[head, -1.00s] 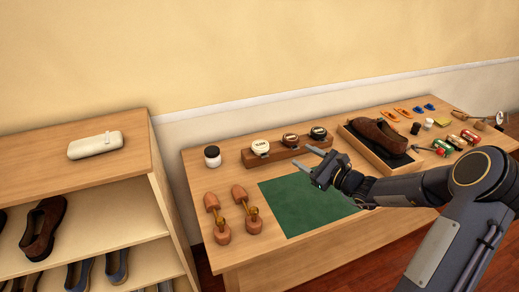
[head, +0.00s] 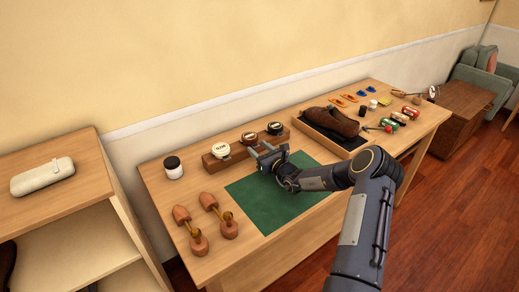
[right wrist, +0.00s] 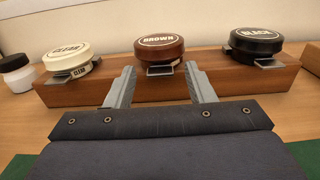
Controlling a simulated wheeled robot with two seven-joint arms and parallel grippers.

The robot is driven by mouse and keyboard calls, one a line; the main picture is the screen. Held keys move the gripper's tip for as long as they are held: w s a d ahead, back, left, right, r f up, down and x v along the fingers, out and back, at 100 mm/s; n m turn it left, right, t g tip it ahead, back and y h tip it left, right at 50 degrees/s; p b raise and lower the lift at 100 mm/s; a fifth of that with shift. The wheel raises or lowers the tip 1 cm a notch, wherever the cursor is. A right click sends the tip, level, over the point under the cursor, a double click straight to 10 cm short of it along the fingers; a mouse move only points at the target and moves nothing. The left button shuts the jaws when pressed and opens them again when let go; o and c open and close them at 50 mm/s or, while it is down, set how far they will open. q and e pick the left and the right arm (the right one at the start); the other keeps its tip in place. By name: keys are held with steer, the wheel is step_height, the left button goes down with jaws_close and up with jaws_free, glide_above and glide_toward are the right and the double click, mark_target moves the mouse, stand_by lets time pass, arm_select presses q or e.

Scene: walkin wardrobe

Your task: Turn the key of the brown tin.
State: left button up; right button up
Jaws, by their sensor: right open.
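The brown tin (head: 250,138), a round red-brown tin labelled BROWN, stands in the middle of a wooden rack (head: 236,153). In the right wrist view the brown tin (right wrist: 159,47) is straight ahead, with a small flat metal key (right wrist: 162,70) at its front lower edge. My right gripper (head: 262,149) is in front of the rack. In the right wrist view my right gripper (right wrist: 160,80) is open, its fingers pointing at the brown tin, one on either side of the key. I cannot tell whether they touch anything. My left gripper is not in view.
A white CLEAR tin (right wrist: 68,59) and a BLACK tin (right wrist: 256,43) flank the brown one on the rack. A white jar (head: 173,167) and shoe trees (head: 219,216) are to the left.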

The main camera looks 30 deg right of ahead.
steer(key=shift+c, duration=0.4)
steer(key=c, duration=0.9)
steer(key=shift+m, duration=0.3)
steer(key=m, duration=0.4)
steer(key=m+p, duration=0.1)
steer(key=m, duration=0.4)
steer(key=shift+d, duration=0.1)
steer(key=shift+m, duration=0.3)
steer(key=o, duration=1)
